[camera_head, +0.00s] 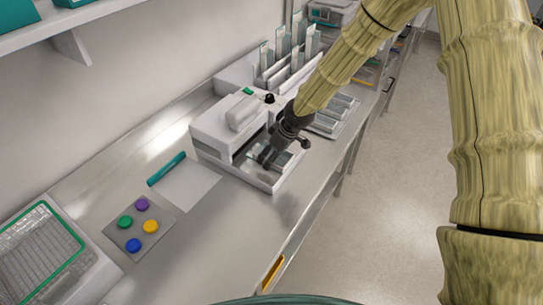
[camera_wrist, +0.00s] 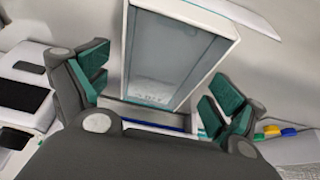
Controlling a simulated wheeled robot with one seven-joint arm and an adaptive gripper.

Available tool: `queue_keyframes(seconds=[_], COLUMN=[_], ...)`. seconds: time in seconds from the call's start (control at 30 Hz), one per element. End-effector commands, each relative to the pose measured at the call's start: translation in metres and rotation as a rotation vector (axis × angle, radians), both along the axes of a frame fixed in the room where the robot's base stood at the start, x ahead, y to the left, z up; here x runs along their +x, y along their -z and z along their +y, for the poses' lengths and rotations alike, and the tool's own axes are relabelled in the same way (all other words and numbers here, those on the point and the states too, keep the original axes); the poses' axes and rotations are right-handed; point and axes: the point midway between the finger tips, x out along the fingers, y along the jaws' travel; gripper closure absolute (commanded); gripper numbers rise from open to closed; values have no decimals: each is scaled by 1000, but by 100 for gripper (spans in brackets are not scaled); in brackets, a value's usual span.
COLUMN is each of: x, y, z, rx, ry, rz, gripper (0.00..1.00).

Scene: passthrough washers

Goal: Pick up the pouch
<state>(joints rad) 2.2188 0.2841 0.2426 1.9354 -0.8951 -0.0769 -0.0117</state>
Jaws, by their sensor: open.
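A pale grey, see-through flat pouch (camera_wrist: 175,60) with light edges and faint marks near its lower end lies between the spread fingers of my gripper (camera_wrist: 160,82) in the wrist view. In the head view, my gripper (camera_head: 280,152) is low over the front tray of the white machine (camera_head: 266,182). A greyish flat piece (camera_head: 284,159), likely the same pouch, shows beside the fingers, partly hidden by them. The fingers are open, with green pads. I cannot tell whether they touch the pouch.
The machine's white housing (camera_head: 225,125) stands close behind my gripper. A rack of upright pouches (camera_head: 292,62) and a tray of flat ones (camera_head: 332,116) are farther back. A pad with coloured buttons (camera_head: 140,226) and a white sheet (camera_head: 187,187) lie at left. The steel counter (camera_head: 225,235) is clear in front.

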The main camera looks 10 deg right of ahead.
Motion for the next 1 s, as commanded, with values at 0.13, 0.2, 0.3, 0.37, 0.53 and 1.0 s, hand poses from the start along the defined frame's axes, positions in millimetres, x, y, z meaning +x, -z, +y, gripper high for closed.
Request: queue_keyframes(seconds=[0.13, 0.2, 0.3, 0.37, 0.53, 1.0], x=[0, 0, 0, 0, 0, 1], y=[0, 0, 0, 0, 0, -24], z=[0, 0, 0, 0, 0, -1], rx=[0, 0, 0, 0, 0, 2], ry=[0, 0, 0, 0, 0, 3], rz=[0, 0, 0, 0, 0, -4], gripper=[16, 28, 43, 43, 43, 43])
